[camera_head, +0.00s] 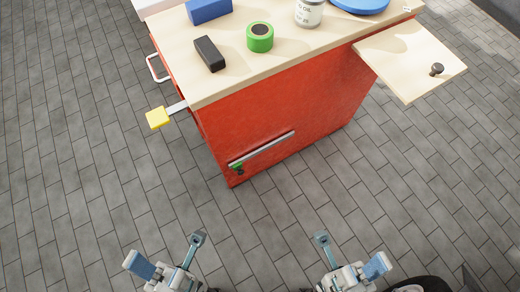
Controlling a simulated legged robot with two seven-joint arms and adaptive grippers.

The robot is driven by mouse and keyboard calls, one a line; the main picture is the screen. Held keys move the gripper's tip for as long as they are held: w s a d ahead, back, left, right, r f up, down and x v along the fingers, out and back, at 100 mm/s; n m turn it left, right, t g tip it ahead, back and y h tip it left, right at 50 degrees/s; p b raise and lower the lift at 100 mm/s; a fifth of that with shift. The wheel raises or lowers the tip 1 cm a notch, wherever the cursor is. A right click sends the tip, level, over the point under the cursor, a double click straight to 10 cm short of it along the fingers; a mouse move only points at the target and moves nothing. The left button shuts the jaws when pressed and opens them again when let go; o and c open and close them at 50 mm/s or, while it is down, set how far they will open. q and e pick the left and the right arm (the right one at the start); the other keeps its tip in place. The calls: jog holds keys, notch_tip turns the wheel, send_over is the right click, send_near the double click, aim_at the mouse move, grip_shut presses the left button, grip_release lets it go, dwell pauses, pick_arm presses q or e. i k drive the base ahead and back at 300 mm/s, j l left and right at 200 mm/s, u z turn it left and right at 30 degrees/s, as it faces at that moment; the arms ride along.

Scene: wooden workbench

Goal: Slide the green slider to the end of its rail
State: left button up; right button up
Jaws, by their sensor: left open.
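The green slider (237,168) is small, with a dark part on it, and sits at the lower left end of its rail. The rail (267,147) is a thin metallic bar on the front face of the red workbench (290,105), rising slightly to the right. My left gripper (168,251) is open and empty, below and left of the slider, with its two fingers spread. My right gripper (349,251) is also open and empty, below and right of the rail. Both are well apart from the bench.
The wooden top (290,48) holds a black block (209,54), green tape roll (260,37), blue block (209,10), can (308,12) and blue disc (360,3). A yellow handle (157,118) sticks out left; a wooden leaf (405,60) juts right. Paved floor before the bench is clear.

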aim_at(236, 167)
jog(key=k+j+z, duration=0.15)
jog(key=j, duration=0.3)
jog(key=j+z, duration=0.2)
jog(key=j, duration=0.3)
jog(key=k+j+z, duration=0.15)
jog(key=j, duration=0.3)
